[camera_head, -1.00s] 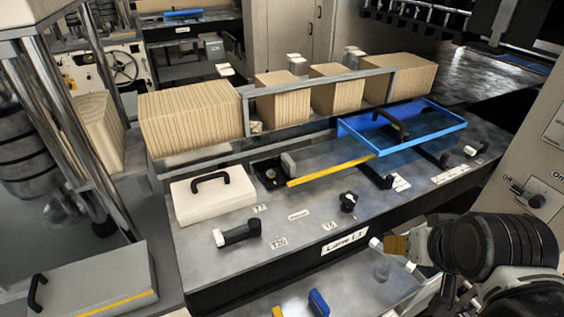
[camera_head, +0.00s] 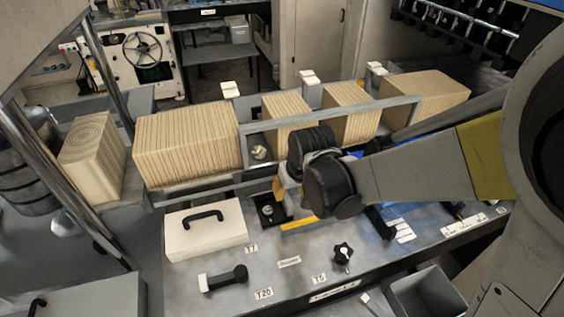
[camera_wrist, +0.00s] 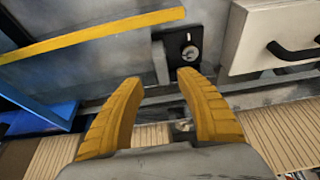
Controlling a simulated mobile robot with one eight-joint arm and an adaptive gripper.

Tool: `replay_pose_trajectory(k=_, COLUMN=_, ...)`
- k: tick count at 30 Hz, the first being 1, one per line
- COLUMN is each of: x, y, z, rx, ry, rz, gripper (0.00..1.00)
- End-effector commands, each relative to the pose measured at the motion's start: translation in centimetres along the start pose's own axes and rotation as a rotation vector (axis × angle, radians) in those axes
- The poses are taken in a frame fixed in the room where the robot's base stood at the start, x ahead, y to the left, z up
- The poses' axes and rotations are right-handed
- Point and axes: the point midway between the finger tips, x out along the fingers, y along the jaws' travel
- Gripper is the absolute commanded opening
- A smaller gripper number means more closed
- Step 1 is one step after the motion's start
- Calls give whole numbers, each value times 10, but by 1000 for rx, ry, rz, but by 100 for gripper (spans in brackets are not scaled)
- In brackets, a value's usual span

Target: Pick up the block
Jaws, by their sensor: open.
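Several pale wood-grain blocks stand in a row at the back of the bench in the head view: a large left block (camera_head: 188,145), two smaller middle blocks (camera_head: 285,108) (camera_head: 348,100) and a right block (camera_head: 428,92). I cannot tell which one the task means. My gripper (camera_head: 281,192) is over the bench in front of the row, partly hidden by my own wrist. In the wrist view my gripper (camera_wrist: 160,77) has its two yellow fingers apart, with nothing held between them. Parts of wood-grain blocks (camera_wrist: 280,130) show behind the fingers, at the bottom.
A grey rail (camera_head: 330,112) runs before the middle blocks. A white box (camera_head: 205,228) with a black handle lies front left. A yellow-edged plate (camera_wrist: 95,36) and a black latch plate (camera_wrist: 187,62) are near the fingertips. Another block (camera_head: 92,148) stands far left.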

Motion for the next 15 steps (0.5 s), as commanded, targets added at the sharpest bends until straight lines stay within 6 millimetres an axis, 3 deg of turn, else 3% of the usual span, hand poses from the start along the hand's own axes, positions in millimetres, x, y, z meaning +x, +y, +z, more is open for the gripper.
replay_pose_trajectory(k=15, x=60, y=-5, z=1, rx=0, ry=1, rz=0, gripper=43)
